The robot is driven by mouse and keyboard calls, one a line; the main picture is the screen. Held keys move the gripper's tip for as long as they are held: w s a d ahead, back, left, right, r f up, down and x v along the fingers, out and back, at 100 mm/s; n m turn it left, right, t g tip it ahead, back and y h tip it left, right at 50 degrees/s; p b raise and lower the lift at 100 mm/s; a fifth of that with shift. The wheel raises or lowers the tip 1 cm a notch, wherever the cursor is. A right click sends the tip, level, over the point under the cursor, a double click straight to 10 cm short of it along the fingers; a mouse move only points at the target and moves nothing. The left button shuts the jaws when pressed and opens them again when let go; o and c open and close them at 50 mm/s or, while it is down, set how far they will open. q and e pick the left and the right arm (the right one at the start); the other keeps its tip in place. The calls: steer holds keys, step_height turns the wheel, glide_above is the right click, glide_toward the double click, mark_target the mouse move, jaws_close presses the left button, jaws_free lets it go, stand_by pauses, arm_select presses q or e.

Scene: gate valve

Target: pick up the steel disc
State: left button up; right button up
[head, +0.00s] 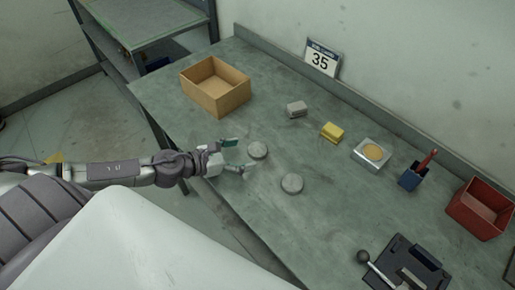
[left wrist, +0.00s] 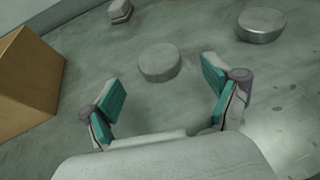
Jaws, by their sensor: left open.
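Two round grey discs lie flat on the workbench. The nearer disc (head: 257,150) is dull and matt, and in the left wrist view this disc (left wrist: 160,63) sits just beyond the gap between my fingers. The other disc (head: 292,184) lies lower right in the head view; in the left wrist view this disc (left wrist: 261,26) has a shinier, metallic side, so it looks more like steel. My left gripper (head: 239,156) is open and empty, with green pads (left wrist: 160,88), just left of the dull disc and apart from it. My right gripper is not in view.
The grey-green workbench (head: 215,125) holds a cardboard box (head: 216,88), a grey block (head: 296,109), a yellow block (head: 332,131), a tray with a round tan piece (head: 372,153), a blue pen cup (head: 411,179), a red bin (head: 480,208) and a black lever device (head: 405,265). Space around both discs is clear.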

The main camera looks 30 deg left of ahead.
mark_target(254, 151)
arm_select(q)
steer(key=p+x, duration=0.1)
steer(key=x, duration=0.2)
steer(key=shift+w+r, duration=0.15)
steer(key=shift+w+d+f, duration=0.15)
steer(key=shift+w+f, duration=0.1)
steer(key=c, duration=1.4)
steer(key=shift+c, duration=0.8)
steer(key=shift+r+p, duration=0.15)
steer(key=shift+p, duration=0.15)
